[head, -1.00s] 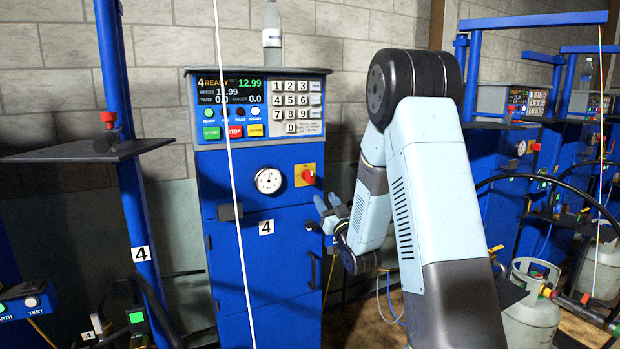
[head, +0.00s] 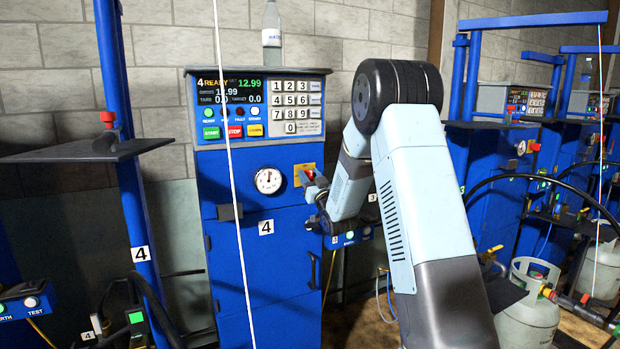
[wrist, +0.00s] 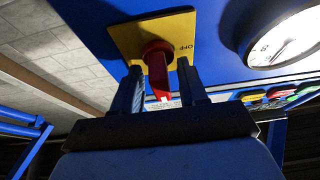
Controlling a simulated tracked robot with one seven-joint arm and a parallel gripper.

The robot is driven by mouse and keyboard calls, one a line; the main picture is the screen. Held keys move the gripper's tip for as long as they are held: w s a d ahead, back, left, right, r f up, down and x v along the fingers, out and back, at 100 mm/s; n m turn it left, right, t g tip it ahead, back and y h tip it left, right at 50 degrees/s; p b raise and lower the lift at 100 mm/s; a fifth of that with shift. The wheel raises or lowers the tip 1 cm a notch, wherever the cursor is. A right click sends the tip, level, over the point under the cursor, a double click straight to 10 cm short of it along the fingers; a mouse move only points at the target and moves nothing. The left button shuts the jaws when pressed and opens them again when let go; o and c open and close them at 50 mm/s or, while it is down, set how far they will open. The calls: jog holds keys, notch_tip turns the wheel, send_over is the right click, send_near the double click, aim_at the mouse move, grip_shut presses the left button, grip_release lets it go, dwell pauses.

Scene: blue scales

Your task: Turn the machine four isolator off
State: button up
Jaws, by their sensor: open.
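The machine four isolator is a red rotary handle (wrist: 159,75) on a yellow plate (wrist: 122,38), on the blue front of the cabinet marked 4. The word OFF shows on the plate, to the right of the handle in the wrist view. The plate also shows in the head view (head: 298,170), with the handle partly hidden by my gripper (head: 313,184). In the wrist view my gripper (wrist: 158,72) is open, with one finger on each side of the red handle. I cannot tell whether the fingers touch it.
A dial gauge (head: 269,181) sits left of the isolator in the head view. Above are the keypad (head: 296,99) and the green, red and yellow buttons (head: 232,131). A thin white line hangs in front of the cabinet. Gas cylinders (head: 530,305) stand at the right.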

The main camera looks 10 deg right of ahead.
jog(key=shift+c, duration=0.2)
grip_shut()
jog(key=shift+n, duration=0.4)
jog(key=n+y, duration=0.1)
jog(key=n, duration=0.2)
jog(key=n+g+y, duration=0.1)
jog(key=n+y, duration=0.1)
jog(key=n, duration=0.1)
jog(key=shift+a+n+y, duration=0.1)
jog(key=shift+n+y, duration=0.2)
jog(key=n+g+y, duration=0.1)
jog(key=n, duration=0.2)
jog(key=n+g+y, duration=0.1)
jog(key=n, duration=0.2)
jog(key=shift+a, duration=0.15)
jog(key=n+g, duration=0.1)
jog(key=n, duration=0.1)
jog(key=n+g, duration=0.1)
jog(key=n, duration=0.3)
jog(key=shift+s+a+f+g+y, duration=0.1)
jog(key=shift+a+f+g+y, duration=0.05)
jog(key=shift+f+g+y, duration=0.2)
jog(key=shift+f+n+g, duration=0.1)
jog(key=shift+n+g, duration=0.55)
jog(key=shift+n, duration=0.85)
jog(key=shift+a+f, duration=0.1)
